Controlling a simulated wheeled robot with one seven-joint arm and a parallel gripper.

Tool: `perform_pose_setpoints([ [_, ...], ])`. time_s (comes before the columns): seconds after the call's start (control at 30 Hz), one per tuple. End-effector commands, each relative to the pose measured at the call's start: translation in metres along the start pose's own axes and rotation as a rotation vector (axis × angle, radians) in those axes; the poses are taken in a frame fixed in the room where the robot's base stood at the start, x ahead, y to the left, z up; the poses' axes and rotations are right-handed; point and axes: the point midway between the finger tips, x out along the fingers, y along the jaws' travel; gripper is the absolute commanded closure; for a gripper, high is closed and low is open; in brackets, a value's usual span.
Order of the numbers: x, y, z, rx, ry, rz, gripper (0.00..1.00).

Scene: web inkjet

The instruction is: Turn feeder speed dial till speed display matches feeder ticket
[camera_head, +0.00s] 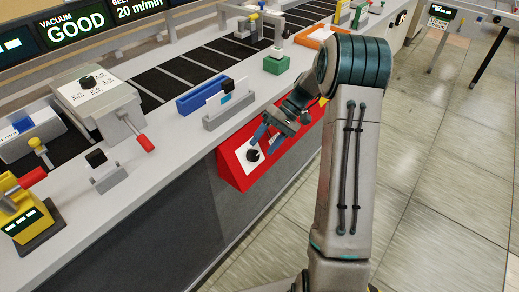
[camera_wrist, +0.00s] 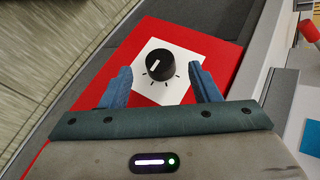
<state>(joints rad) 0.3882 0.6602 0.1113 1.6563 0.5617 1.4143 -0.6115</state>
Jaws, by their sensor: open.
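A black round dial (camera_wrist: 160,64) with a white pointer line sits on a white plate with tick marks, on a red sloped panel (camera_wrist: 205,45). In the head view the dial (camera_head: 253,155) shows on the red box (camera_head: 237,172) at the counter's front. My gripper (camera_wrist: 162,82) is open, its blue fingers either side of the plate's lower part, apart from the dial. In the head view my gripper (camera_head: 268,140) is just above and right of the dial. A display (camera_head: 138,9) reads "20 m/min"; its heading is cut off. I cannot tell which card is the feeder ticket.
On the counter (camera_head: 175,150) stand a card in a grey holder (camera_head: 228,103), a blue block (camera_head: 200,95), a grey box with a knob (camera_head: 95,95) and a yellow device (camera_head: 30,215). A display reads "VACUUM GOOD" (camera_head: 75,28).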

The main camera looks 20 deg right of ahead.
Motion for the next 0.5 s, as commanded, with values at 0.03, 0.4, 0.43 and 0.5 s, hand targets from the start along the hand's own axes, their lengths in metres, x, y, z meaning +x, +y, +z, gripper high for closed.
perform_pose_setpoints([
  [0.03,-0.014,0.0,-0.001,0.0,0.005,0.001,0.44],
  [0.4,-0.087,0.0,-0.001,0.001,0.004,0.0,0.44],
  [0.43,-0.09,0.0,-0.001,0.002,0.003,-0.001,0.44],
  [0.5,-0.096,0.001,-0.001,0.002,0.004,0.0,0.44],
])
